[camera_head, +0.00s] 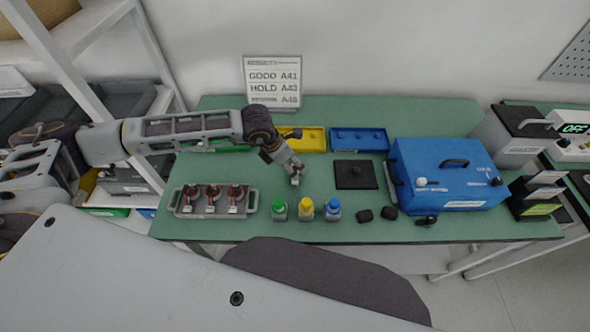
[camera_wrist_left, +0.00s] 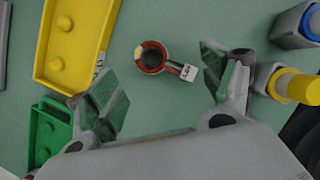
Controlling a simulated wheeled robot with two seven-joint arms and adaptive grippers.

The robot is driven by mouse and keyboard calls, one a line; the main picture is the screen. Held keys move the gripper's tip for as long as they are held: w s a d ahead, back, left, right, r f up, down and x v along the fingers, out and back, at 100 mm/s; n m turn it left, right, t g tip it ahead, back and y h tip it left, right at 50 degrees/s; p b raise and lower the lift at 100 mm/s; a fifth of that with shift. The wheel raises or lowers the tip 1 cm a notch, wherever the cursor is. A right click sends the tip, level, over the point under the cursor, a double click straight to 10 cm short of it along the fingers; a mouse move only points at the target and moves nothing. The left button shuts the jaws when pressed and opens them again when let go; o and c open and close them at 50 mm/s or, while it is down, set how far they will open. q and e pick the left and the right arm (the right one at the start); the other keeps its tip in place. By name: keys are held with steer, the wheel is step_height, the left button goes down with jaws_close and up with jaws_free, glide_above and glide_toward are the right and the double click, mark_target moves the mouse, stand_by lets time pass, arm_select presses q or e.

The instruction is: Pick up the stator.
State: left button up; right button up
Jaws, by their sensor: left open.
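In the left wrist view a single stator (camera_wrist_left: 151,57), a reddish-brown ring with a dark centre, red and dark leads and a white tag, lies on the green table top. My left gripper (camera_wrist_left: 160,84) is open, its two fingers apart on either side of the view, with the stator seen between and beyond them, not gripped. In the head view the left gripper (camera_head: 294,176) points down over the middle of the table and mostly hides this stator. Several more stators (camera_head: 213,191) stand in a grey tray (camera_head: 253,201) to its left. My right gripper is not in view.
Yellow (camera_head: 315,137), blue (camera_head: 360,139) and green (camera_head: 235,148) trays lie behind the gripper. Green-, yellow- (camera_head: 306,208) and blue-capped bottles stand in front. A black plate (camera_head: 356,174) and blue tester (camera_head: 450,165) are to the right. A sign (camera_head: 273,82) stands at the back.

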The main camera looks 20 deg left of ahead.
arm_select(q)
steer(key=shift+w+d+f+p, duration=0.25)
steer(key=shift+w+f, duration=0.15)
steer(key=shift+f, duration=0.1)
steer(key=shift+w+d+f+p, duration=0.15)
steer(key=shift+w+f+p, duration=0.05)
steer(key=shift+w+f, duration=0.2)
steer(key=shift+x, duration=1.45)
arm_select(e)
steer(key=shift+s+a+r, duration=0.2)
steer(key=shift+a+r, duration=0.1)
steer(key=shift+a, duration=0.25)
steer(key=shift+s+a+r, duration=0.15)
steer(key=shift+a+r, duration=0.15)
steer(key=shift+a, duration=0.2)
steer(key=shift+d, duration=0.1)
